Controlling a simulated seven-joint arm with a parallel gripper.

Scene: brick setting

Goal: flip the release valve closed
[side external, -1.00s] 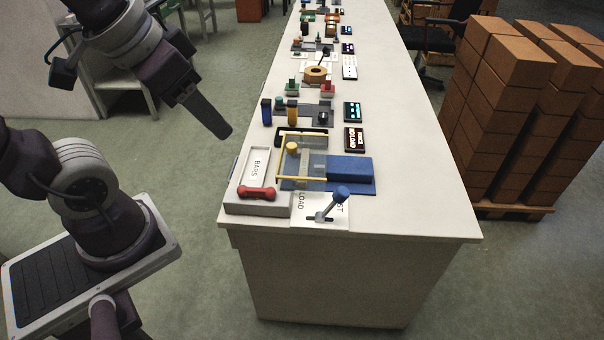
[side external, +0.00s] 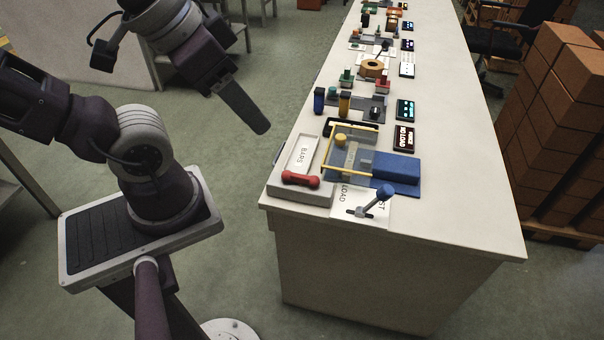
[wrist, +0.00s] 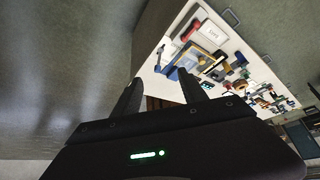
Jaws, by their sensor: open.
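A lever with a blue knob (side external: 384,189) leans up to the right from a white plate lettered "LOAD" and partly "ST" at the bench's near end. It is the most valve-like handle here, but no label that I can read names a release valve. My gripper (side external: 262,128) hangs in the air left of the bench, apart from everything on it. In the wrist view my gripper (wrist: 160,82) is open, with nothing between its two dark fingers. The bench top shows beyond the fingers.
Beside the lever are a blue block on a plate (side external: 396,168), a yellow-framed clear guard (side external: 352,152) and a "BARS" tray (side external: 303,153) with a red bar (side external: 300,180). More fixtures line the white bench (side external: 450,210). Stacked bricks (side external: 560,110) stand right.

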